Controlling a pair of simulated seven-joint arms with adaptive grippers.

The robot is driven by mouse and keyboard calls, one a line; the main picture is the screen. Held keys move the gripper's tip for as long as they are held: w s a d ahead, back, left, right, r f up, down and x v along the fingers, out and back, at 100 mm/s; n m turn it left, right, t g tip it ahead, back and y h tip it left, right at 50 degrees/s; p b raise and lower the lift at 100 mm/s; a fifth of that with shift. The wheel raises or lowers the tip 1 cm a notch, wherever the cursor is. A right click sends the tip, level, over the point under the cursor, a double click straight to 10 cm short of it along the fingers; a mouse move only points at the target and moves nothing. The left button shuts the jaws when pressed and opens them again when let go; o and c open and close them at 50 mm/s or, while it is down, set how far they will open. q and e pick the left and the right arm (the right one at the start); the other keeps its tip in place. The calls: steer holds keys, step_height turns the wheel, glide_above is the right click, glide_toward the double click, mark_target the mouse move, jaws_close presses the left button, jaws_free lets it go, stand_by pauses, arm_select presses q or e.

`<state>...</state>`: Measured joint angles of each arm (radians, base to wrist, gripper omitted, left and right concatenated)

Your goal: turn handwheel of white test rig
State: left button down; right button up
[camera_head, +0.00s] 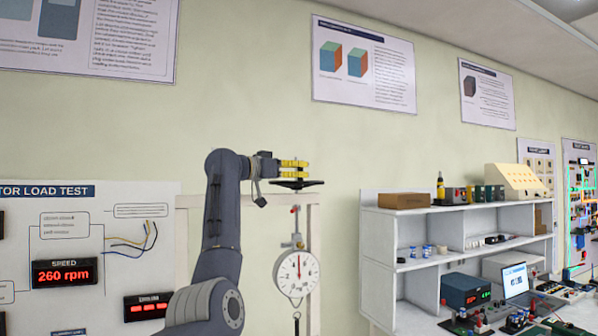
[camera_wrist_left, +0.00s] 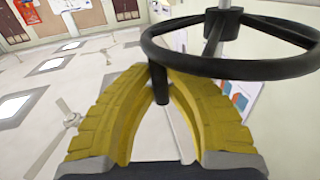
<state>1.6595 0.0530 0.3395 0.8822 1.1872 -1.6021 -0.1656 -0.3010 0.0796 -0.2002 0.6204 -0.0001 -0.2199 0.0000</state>
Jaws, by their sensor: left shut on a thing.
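The black handwheel (camera_head: 298,184) sits flat on top of the white test rig (camera_head: 314,240), seen nearly edge-on in the head view. In the left wrist view the handwheel (camera_wrist_left: 235,69) shows its round rim, hub and a short black handle peg (camera_wrist_left: 159,88) hanging down from the rim. My left gripper (camera_head: 301,168), with yellow fingers, is at the wheel. In the left wrist view its fingertips (camera_wrist_left: 158,75) are shut on the peg, one on each side. My right gripper is not in view.
A round dial gauge (camera_head: 297,274) hangs below the wheel inside the frame. A white shelf (camera_head: 378,250) with boxes and instruments stands to the right. A panel with a red speed display (camera_head: 64,273) is at left. Open wall is above the wheel.

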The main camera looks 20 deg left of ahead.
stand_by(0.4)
arm_select(q)
steer(key=c, duration=1.4)
jaws_free()
steer(key=shift+o, duration=0.2)
steer(key=v, duration=1.2)
steer(key=shift+w+f, duration=0.1)
